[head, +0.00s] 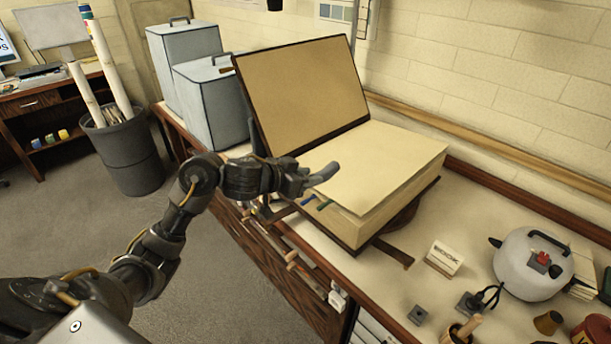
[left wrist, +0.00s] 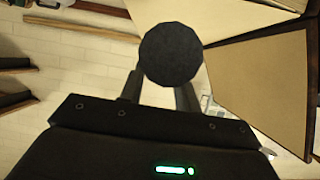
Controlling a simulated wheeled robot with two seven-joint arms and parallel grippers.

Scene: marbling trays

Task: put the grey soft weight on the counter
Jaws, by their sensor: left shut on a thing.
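The grey soft weight (head: 323,174) is a short, curved, blue-grey roll in the head view. My left gripper (head: 305,177) is shut on it and holds it over the near left part of the open book's page. In the left wrist view the weight (left wrist: 171,55) shows end-on as a dark round shape between the two fingers of my left gripper (left wrist: 163,88). Whether the weight touches the page is hard to tell. The counter (head: 395,293) runs along the wall under the book. My right gripper is not in view.
A large open book (head: 385,165) rests on a dark cradle, its cover leaning back. Grey lidded boxes (head: 208,105) stand behind it. A "BOOK" card (head: 444,259), small grey block (head: 418,315) and white round appliance (head: 533,265) stand on the right. Bare counter lies between them.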

